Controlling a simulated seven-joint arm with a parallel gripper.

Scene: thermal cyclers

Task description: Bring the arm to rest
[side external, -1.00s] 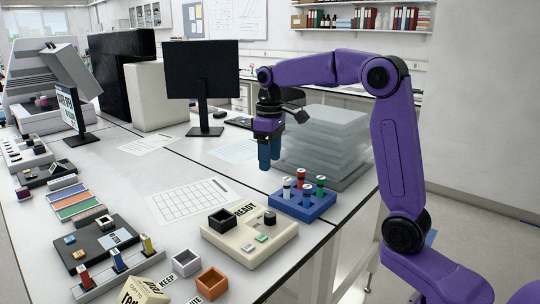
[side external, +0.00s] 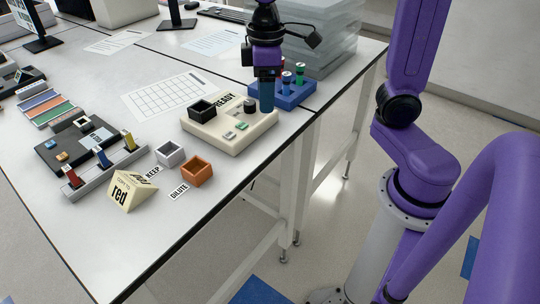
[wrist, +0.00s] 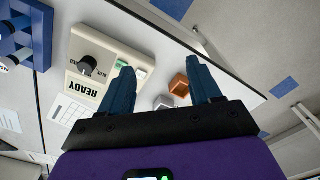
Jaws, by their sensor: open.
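My gripper (side external: 267,108) is purple with blue fingers and points down over the table near the cream device marked READY (side external: 205,132). It stands in front of the blue rack (side external: 296,100) and hides part of it. In the wrist view my gripper (wrist: 160,66) has its two fingers spread, with nothing held between them. The READY device (wrist: 105,45) shows beyond the left finger, with a dark knob and a green button. The fingers' height above the table is hard to tell.
An orange box (side external: 197,173) and a white box (side external: 170,154) stand near the table's front edge. Stacked clear plates (side external: 320,35) stand behind the rack.

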